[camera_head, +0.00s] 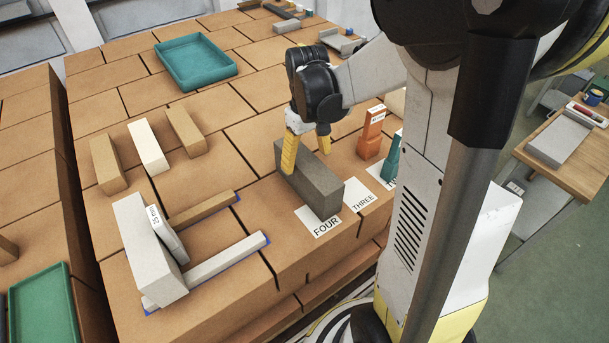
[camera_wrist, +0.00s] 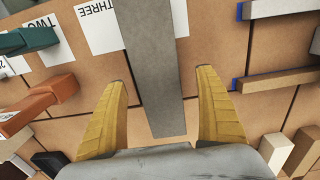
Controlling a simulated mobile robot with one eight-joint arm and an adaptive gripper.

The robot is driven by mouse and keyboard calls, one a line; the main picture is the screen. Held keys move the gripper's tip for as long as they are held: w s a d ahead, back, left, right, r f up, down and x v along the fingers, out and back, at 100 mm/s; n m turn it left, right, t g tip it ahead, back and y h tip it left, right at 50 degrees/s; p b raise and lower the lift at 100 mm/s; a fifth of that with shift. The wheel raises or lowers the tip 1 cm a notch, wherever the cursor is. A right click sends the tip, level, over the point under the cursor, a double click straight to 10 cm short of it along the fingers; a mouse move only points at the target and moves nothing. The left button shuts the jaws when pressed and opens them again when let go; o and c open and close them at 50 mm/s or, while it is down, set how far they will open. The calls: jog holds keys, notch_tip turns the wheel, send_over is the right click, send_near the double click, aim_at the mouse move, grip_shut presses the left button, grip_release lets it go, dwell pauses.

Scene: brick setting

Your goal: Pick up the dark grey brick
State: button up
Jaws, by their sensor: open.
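The dark grey brick (camera_head: 318,186) is a long block standing on edge on the brown brick-patterned top, with its near end by the card marked FOUR (camera_head: 318,222). My gripper (camera_head: 307,150) is at the brick's far end, with its yellow fingers on either side. In the wrist view the brick (camera_wrist: 152,65) runs between the open fingers of my gripper (camera_wrist: 163,82), with a visible gap on both sides. It is not held. Its underside is hidden.
Orange blocks (camera_head: 371,128) and a teal block (camera_head: 391,158) stand to the right by number cards. Pale and brown blocks (camera_head: 148,147) stand left. A teal tray (camera_head: 195,62) is behind.

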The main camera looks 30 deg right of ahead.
notch_tip(320, 180, down, 6)
jog(key=shift+w+d+f+b, duration=0.1)
jog(key=shift+w+d+b, duration=0.05)
jog(key=shift+b, duration=0.3)
jog(key=shift+c, duration=0.2)
jog(key=c, duration=1.5)
jog(key=shift+o, duration=0.2)
jog(key=shift+r, duration=0.2)
